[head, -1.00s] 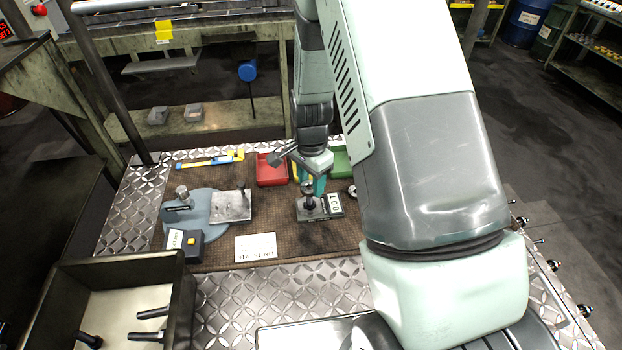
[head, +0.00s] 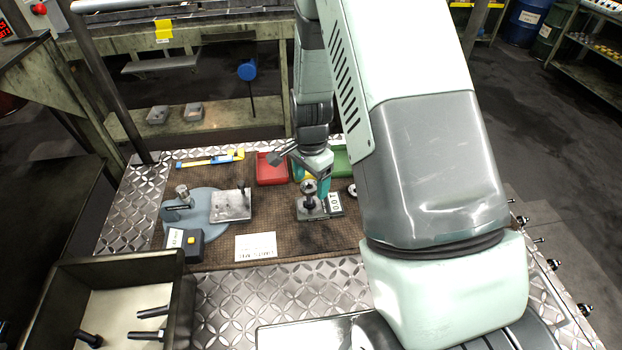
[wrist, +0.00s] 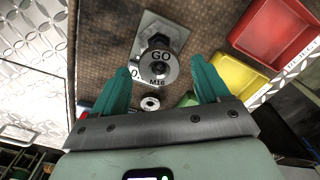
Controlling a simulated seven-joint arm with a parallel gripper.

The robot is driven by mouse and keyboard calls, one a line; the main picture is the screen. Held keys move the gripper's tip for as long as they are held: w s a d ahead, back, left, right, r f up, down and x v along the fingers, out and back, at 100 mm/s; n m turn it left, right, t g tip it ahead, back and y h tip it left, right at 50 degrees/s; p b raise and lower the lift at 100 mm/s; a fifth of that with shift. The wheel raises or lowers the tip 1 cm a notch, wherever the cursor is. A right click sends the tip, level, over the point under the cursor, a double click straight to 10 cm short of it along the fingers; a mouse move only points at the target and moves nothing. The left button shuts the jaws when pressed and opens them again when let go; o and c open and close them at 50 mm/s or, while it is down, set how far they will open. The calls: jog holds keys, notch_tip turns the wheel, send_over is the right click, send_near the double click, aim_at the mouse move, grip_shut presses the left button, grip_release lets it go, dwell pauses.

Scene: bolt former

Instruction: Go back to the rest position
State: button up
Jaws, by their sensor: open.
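My gripper (head: 316,182) is open and empty, just behind and above a small stand (head: 303,214) on the brown mat. A metal ring gauge (head: 309,187) sits at the top of a dark upright part on the stand.
A red bin (head: 271,170) and a green bin (head: 341,160) stand behind the stand. A blue-based fixture (head: 205,210) is at left, with a white card (head: 255,247) in front. A dark-walled box (head: 60,282) holding several bolts is at the lower left.

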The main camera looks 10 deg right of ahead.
jog(key=shift+r, duration=3)
jog(key=shift+r, duration=0.35)
jog(key=s+d+r+n+t, duration=0.1)
jog(key=s+r+n, duration=0.25)
jog(key=r, duration=0.65)
jog(key=s+r+n+t, duration=0.2)
jog(key=s+r, duration=0.3)
jog(key=r, duration=0.5)
jog(key=s+d+r+n+t, duration=0.1)
jog(key=s+r+n, duration=0.2)
jog(key=s, duration=0.5)
jog(key=s+d+r+n+t, duration=0.1)
jog(key=s+r+n, duration=0.2)
jog(key=s+r, duration=0.2)
jog(key=s, duration=0.2)
jog(key=shift+s+r+t, duration=0.3)
jog(key=shift+s, duration=0.05)
jog(key=shift+d, duration=0.1)
